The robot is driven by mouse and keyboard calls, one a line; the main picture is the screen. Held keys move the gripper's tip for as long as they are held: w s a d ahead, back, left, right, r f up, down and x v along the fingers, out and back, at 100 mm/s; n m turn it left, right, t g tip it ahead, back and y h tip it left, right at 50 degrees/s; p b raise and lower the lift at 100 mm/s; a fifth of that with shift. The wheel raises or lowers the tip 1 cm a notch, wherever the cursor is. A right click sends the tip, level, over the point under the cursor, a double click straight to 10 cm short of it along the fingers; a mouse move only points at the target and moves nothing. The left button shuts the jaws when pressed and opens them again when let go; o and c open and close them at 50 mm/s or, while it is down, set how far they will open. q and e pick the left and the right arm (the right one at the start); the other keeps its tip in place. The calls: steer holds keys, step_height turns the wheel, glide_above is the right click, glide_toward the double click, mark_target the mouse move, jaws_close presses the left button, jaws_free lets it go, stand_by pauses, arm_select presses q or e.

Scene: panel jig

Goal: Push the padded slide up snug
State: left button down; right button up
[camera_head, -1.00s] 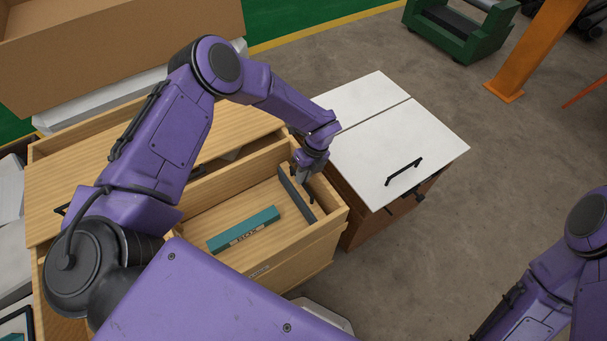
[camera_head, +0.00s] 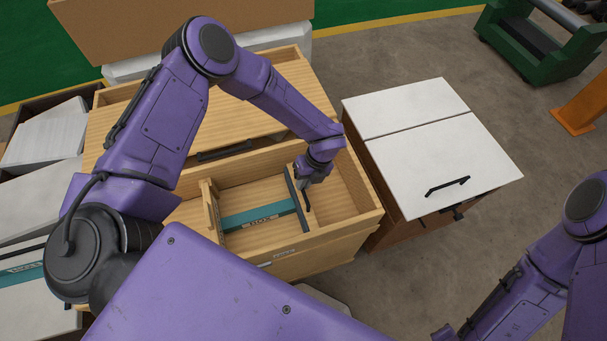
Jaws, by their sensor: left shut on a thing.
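The padded slide (camera_head: 293,194) is a thin dark bar standing across the inside of an open wooden box (camera_head: 345,226). A teal block (camera_head: 257,216) with pale lettering lies flat in the box, left of the slide. Its right end meets the slide in this view; I cannot tell whether a thin gap is left. A wooden upright (camera_head: 212,208) stands at the block's left end. My left gripper (camera_head: 305,196) is at the slide's right side, shut on it; its grip is partly hidden. My right arm shows at the lower right, but its gripper is out of view.
A white-topped cabinet (camera_head: 432,145) with a black handle stands just right of the box. A wooden lid or drawer top (camera_head: 270,120) lies behind it. A green cart (camera_head: 540,40) is far off.

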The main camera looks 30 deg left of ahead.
arm_select(q)
steer(key=c, duration=1.4)
jaws_free()
steer(key=shift+c, duration=0.2)
steer(key=b+v, duration=0.1)
steer(key=v, duration=0.9)
steer(key=shift+r+b, duration=0.3)
steer(key=shift+b, duration=0.1)
